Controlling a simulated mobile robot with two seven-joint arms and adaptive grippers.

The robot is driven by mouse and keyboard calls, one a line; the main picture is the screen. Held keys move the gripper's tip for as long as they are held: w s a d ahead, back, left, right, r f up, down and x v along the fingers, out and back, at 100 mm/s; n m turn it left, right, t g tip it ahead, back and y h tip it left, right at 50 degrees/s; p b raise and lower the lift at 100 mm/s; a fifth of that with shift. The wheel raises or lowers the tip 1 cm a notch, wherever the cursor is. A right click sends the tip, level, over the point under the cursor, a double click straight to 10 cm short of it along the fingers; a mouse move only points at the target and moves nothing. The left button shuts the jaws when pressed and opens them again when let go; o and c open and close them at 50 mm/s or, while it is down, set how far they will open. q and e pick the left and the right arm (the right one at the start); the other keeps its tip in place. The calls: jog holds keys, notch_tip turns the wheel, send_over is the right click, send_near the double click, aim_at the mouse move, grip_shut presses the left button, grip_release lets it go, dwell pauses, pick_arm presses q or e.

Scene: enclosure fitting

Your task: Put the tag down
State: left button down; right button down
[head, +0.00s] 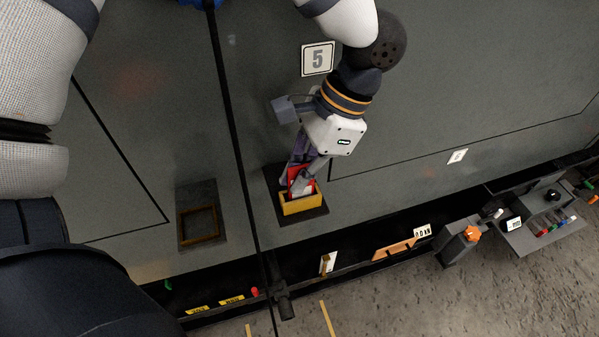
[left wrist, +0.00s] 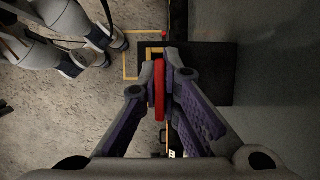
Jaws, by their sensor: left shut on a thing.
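My left gripper (head: 306,183) is shut on a red tag (head: 294,176) with a pale lower face. In the left wrist view the tag (left wrist: 159,90) shows edge-on, upright between the two purple-padded fingers of my left gripper (left wrist: 164,84). The tag is over or partly in a yellow open-topped box (head: 302,205) on a dark square pad. The box's front wall is below the tag in the head view. I cannot tell whether the tag touches the box's floor. My right gripper is not in view.
A brown-yellow frame (head: 183,229) sits on a second dark pad to the left. A white sign with a 5 (head: 317,58) is on the grey surface. Grey stations and small coloured parts stand at the lower right.

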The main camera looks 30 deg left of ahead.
pick_arm(q)
jog(key=c, duration=1.8)
grip_release()
jog(key=shift+f, duration=0.15)
